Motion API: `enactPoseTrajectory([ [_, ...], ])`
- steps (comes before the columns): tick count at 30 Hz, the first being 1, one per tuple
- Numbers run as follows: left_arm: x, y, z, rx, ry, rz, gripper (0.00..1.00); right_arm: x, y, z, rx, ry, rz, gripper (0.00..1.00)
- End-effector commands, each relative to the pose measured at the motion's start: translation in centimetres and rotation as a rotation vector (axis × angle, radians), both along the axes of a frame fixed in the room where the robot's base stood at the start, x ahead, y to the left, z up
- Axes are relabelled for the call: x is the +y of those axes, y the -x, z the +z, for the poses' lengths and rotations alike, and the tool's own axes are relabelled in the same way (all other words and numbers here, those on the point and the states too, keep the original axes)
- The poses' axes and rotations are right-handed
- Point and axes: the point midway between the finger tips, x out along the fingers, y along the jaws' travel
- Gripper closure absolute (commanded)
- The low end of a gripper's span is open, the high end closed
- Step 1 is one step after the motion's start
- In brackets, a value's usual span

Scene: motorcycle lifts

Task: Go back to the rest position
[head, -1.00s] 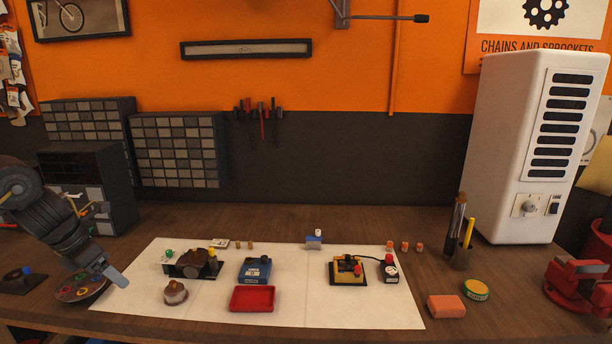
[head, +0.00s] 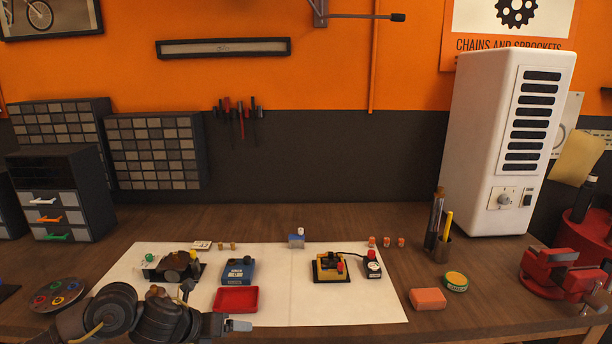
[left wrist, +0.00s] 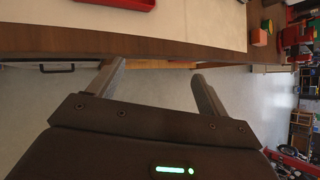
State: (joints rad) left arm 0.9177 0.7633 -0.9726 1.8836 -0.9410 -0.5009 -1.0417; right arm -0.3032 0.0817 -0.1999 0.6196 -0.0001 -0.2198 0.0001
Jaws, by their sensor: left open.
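My left gripper (head: 238,325) is at the front edge of the workbench, low in the head view, pointing right. In the left wrist view its two fingers (left wrist: 152,82) are spread apart with nothing between them. Beyond them are the bench edge and the floor. My left arm comes in along the bottom left and hides part of the white mat (head: 290,300). My right gripper is in neither view.
The mat holds a red tray (head: 236,300), a blue box (head: 238,270), a yellow-and-black device (head: 329,266) and a dark mechanism (head: 173,266). An orange block (head: 427,299), a green tin (head: 456,281) and a red vise (head: 560,275) are at right. A round dish (head: 58,295) is at left.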

Motion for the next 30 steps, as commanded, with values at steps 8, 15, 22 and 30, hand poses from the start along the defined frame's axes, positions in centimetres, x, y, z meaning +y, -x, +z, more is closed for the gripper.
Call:
enactPoseTrajectory([
  [8, -8.3, 6.9, -3.5, 0.234, 0.594, 0.554, 0.22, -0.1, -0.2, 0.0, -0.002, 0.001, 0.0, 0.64],
  [15, -4.7, 14.3, -7.4, 0.548, 1.02, 1.296, 0.22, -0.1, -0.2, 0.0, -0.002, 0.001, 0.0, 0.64],
  [22, 0.7, 22.6, -11.4, 0.725, 1.203, 1.916, 0.22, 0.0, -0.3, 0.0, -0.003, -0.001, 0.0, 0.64],
  [30, 4.6, 31.1, -13.9, 0.79, 1.264, 2.422, 0.22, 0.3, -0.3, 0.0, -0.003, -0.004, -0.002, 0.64],
])
